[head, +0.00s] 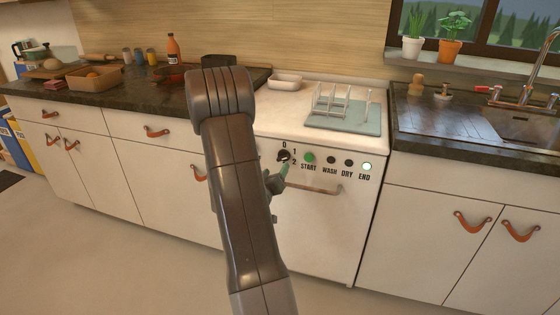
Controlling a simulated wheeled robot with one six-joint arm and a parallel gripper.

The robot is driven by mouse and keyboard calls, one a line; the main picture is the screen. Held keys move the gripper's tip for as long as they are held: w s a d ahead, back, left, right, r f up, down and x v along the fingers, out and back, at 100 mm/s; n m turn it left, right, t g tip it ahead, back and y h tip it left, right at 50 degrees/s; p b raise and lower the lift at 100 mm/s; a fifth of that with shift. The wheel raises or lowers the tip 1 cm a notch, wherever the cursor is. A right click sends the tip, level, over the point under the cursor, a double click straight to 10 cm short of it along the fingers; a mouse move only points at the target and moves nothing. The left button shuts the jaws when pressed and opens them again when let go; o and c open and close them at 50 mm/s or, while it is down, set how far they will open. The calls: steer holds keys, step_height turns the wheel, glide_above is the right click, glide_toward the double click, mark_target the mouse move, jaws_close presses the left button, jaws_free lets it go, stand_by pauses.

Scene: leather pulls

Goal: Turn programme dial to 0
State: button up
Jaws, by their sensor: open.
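The programme dial (284,156) is a small dark knob at the left of the white dishwasher's front panel. The marks 0, 1 and 2 run from above it down its right side. Which mark its pointer faces is too small to tell. My gripper (284,172) is open, just below and close to the dial, in front of the panel. My arm hides part of the gripper, and I cannot tell whether a finger touches the dial.
Right of the dial are a green START button (309,157), dark WASH (330,160) and DRY (347,162) lamps and a bright END lamp (367,166). The door handle (322,188) is below. A dish rack (333,100) stands on top.

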mark_target(281, 159)
steer(key=x, duration=0.7)
steer(key=shift+w+a, duration=0.1)
steer(key=shift+a, duration=0.05)
steer(key=c, duration=1)
